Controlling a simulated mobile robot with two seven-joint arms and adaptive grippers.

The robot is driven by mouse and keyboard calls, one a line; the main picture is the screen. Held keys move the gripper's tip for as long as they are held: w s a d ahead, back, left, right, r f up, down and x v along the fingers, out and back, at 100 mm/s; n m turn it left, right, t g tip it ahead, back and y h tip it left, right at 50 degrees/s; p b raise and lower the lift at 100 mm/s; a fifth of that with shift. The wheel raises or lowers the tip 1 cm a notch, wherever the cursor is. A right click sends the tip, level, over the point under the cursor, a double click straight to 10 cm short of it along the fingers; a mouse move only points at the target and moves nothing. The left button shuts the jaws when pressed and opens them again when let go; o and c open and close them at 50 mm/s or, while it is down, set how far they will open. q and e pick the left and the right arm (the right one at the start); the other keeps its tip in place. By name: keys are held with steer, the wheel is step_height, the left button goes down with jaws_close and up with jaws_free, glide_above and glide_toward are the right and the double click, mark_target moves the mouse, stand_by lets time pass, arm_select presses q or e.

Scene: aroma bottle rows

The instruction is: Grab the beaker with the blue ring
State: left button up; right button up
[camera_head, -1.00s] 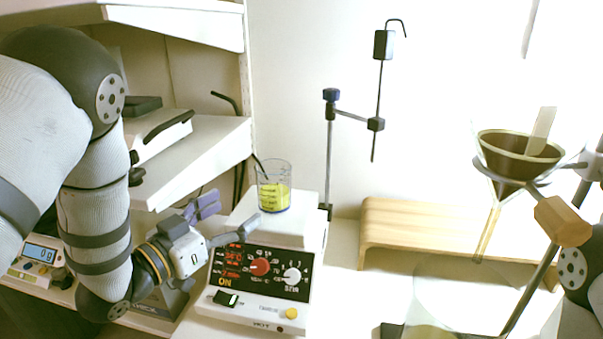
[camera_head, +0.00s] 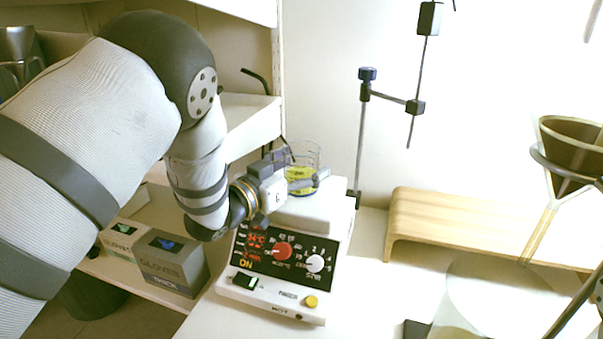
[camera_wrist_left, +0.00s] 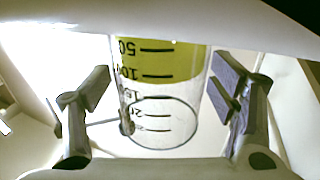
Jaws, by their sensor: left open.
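The beaker (camera_head: 303,173) is clear glass with yellow liquid and stands upright on the white stirrer hot plate (camera_head: 318,212). A bit of blue shows at its base in the head view. My left gripper (camera_head: 302,171) reaches in from the left with its fingers at the beaker's sides, partly covering it. In the left wrist view the beaker (camera_wrist_left: 160,62) sits between the two open fingers (camera_wrist_left: 165,88), with visible gaps at both sides. The beaker's lower part is cut off there by a pale surface. My right gripper is out of view.
A metal stand (camera_head: 361,140) rises just behind and right of the hot plate. A wooden bench (camera_head: 470,225) and a brown funnel (camera_head: 575,150) are further right. Shelves (camera_head: 250,125) stand behind my left arm, and glove boxes (camera_head: 172,262) sit at lower left.

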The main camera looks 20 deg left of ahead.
arm_select(q)
steer(key=shift+r, duration=0.1)
steer(key=c, duration=1.4)
steer(key=shift+c, duration=0.2)
steer(key=shift+r, duration=0.1)
